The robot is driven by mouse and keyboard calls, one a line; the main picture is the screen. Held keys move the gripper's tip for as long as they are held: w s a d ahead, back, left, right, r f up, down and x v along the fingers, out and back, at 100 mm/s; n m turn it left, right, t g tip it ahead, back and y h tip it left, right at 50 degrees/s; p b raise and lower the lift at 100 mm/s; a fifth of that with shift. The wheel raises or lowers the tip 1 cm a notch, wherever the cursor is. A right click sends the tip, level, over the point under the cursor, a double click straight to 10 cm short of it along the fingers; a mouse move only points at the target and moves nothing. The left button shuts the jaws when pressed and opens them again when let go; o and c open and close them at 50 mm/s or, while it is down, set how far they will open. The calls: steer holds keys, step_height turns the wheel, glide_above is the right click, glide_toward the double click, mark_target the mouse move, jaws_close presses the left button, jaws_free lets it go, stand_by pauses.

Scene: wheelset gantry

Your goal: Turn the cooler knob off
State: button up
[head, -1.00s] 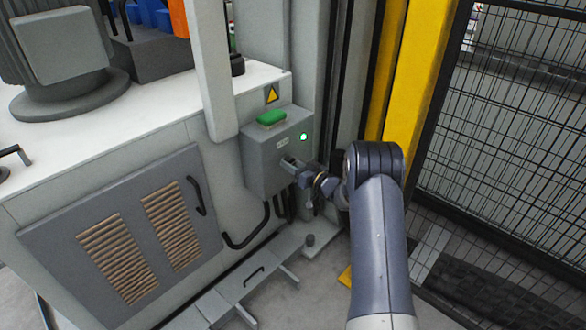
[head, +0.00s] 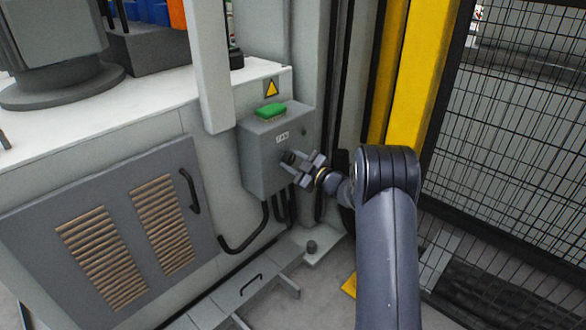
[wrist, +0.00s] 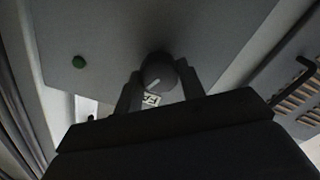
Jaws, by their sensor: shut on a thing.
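The cooler knob (head: 288,157) is a small dark round knob on the front of a grey control box (head: 262,165). In the wrist view the knob (wrist: 158,70) has a pale pointer line, slanted in the picture. My gripper (head: 291,162) reaches the box from the right, its fingers on either side of the knob. In the wrist view my gripper (wrist: 159,86) is shut on the knob. The indicator lamp (head: 304,132) on the box looks unlit; in the wrist view it is dull green (wrist: 79,62). A small label (head: 282,136) sits above the knob.
A louvred cabinet door (head: 120,230) is at left, under a white top. Cables (head: 245,243) hang below the box. A yellow post (head: 415,75) and mesh fence (head: 510,130) stand at right.

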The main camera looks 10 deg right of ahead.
steer(key=n+b, duration=0.2)
steer(key=n, duration=0.2)
steer(key=shift+n, duration=0.4)
stand_by(0.4)
steer(key=o, duration=1)
steer(key=shift+p+v, duration=1.6)
steer(key=shift+v, duration=3.8)
steer(key=shift+w+f, duration=0.15)
